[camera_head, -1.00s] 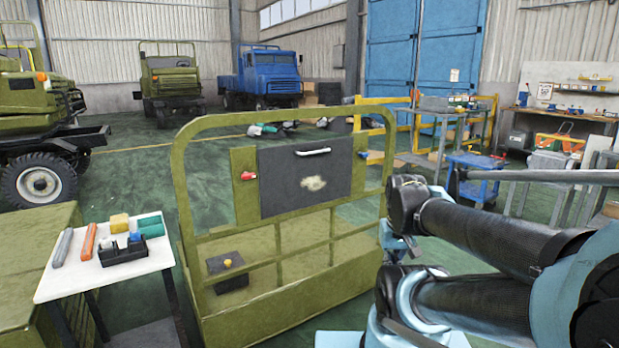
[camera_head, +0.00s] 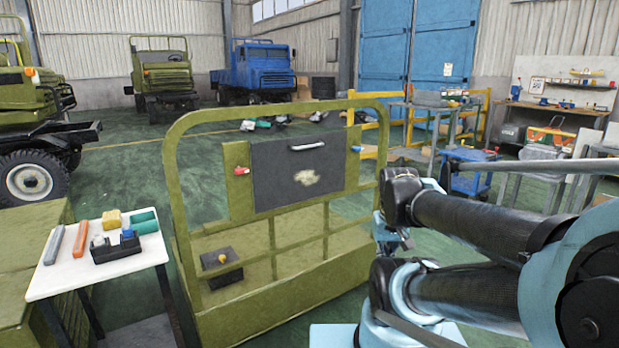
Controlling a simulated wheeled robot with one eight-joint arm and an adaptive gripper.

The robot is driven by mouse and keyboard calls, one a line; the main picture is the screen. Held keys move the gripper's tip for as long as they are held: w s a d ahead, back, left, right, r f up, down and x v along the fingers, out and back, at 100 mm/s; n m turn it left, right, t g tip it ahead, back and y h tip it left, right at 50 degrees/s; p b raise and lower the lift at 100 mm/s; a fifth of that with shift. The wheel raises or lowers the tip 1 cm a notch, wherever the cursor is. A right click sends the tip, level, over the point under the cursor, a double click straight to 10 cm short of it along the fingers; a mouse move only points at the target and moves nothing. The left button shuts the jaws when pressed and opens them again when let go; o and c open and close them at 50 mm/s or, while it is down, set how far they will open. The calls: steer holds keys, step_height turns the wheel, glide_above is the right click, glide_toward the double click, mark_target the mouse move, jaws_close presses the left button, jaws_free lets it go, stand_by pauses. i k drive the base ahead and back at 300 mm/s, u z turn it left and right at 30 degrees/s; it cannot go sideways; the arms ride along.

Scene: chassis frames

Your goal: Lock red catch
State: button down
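The red catch (camera_head: 241,170) sits on the left post of the olive-green frame (camera_head: 176,200), beside the left edge of a dark grey panel (camera_head: 268,191). The panel has a white handle (camera_head: 307,146) near its top and a pale worn patch. A blue catch (camera_head: 357,149) sits on the right post beside the panel. My gripper (camera_head: 398,243) hangs low at the right side of the frame, well apart from the red catch. It is small and partly hidden by my arm, so I cannot tell its finger state.
A white side table (camera_head: 70,280) at the left holds a black tray (camera_head: 115,252), an orange bar, a grey bar and small blocks. A black box with a yellow knob (camera_head: 222,259) is low on the frame. A blue cart (camera_head: 470,180) stands behind my arm.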

mark_target(239, 170)
steer(key=z, duration=0.65)
steer(key=k, duration=1.15)
steer(key=u, duration=0.8)
steer(key=i, duration=1)
